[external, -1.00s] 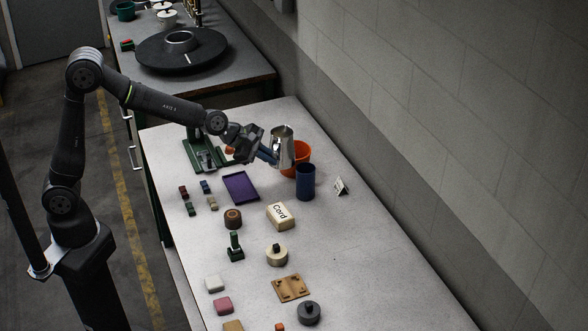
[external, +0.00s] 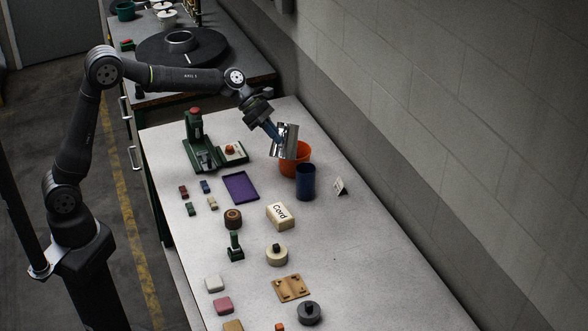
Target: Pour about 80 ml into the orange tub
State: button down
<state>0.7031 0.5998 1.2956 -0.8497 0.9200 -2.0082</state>
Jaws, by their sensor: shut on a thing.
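The orange tub (external: 298,165) stands on the table near the wall, behind a dark blue cup (external: 306,183). My gripper (external: 273,134) is shut on a shiny metal jug (external: 286,143). The jug is tilted and held over the left side of the tub, hiding part of its rim. No stream of liquid shows. The inside of the jug and the level in the tub cannot be seen.
A green press (external: 196,145) stands left of the jug, beside a pale box with a red button (external: 232,152). A purple tray (external: 241,187), a box marked Cord (external: 280,216) and a small sign (external: 340,186) are in front. The table's right side is clear.

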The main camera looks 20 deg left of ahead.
aim_at(280, 125)
jog(key=shift+w+a+r+n+g+b, duration=0.1)
jog(key=shift+w+r+n+g+b, duration=0.15)
jog(key=shift+w+n+g+b, duration=0.65)
jog(key=shift+w+g+h+b, duration=0.5)
jog(key=shift+w+g+b, duration=0.25)
jog(key=shift+g, duration=0.25)
jog(key=shift+w+a+n+g+b, duration=0.1)
jog(key=shift+w+n+g+b, duration=0.25)
jog(key=shift+b, duration=1.35)
jog(key=shift+w+f+g, duration=0.1)
jog(key=shift+w+g, duration=0.15)
jog(key=shift+w, duration=0.1)
dwell(0.7)
jog(key=shift+s+r+t, duration=0.15)
jog(key=shift+s+t, duration=0.25)
jog(key=shift+s, duration=0.15)
jog(key=shift+s+r+t, duration=0.15)
jog(key=shift+s+t, duration=0.25)
jog(key=shift+s, duration=0.15)
jog(key=shift+s+f+m+t, duration=0.1)
jog(key=shift+s+m+t, duration=0.2)
jog(key=shift+m, duration=0.25)
jog(key=shift+w+f, duration=0.1)
jog(key=shift+s+d+f+m+t+y+p, duration=0.1)
jog(key=shift+s+m+t+y+p, duration=0.15)
jog(key=shift+s+t+p, duration=0.25)
jog(key=shift+s+d+f+m+t+y+p, duration=0.1)
jog(key=shift+s+m+t+y+p, duration=0.15)
jog(key=shift+t+p, duration=0.25)
jog(key=shift+s, duration=0.1)
